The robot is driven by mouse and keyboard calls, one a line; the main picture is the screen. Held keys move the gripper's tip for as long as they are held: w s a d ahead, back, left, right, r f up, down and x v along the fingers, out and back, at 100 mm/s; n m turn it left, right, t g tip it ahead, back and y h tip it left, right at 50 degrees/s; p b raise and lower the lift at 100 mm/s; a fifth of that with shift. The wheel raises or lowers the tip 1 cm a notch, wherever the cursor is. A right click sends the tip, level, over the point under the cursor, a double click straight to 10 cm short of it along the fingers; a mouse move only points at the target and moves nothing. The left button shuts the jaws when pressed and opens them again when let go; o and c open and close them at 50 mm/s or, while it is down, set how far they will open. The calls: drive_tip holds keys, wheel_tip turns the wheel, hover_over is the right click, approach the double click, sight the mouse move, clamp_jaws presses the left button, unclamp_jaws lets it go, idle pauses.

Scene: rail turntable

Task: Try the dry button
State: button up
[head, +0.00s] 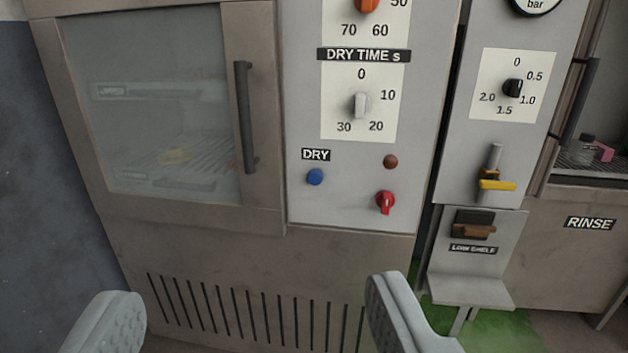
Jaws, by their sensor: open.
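The dry button is a blue round button (315,177) under the DRY label (316,155) on the light panel of the dryer cabinet. My gripper (255,310) is open and empty. Its two grey fingers show at the bottom of the head view, below the button and apart from it. Above the button is the DRY TIME dial (360,104), marked 0, 10, 20 and 30. A dark red-brown lamp or button (390,162) and a red knob (385,202) sit to its right.
The cabinet's glass door (150,100) is shut, with a dark vertical handle (245,117) left of the panel. To the right are a pressure dial (512,88), a yellow lever (496,185) and a protruding low shelf (470,291). The RINSE unit (588,245) stands far right.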

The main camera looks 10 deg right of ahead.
clamp_jaws()
idle(1.5)
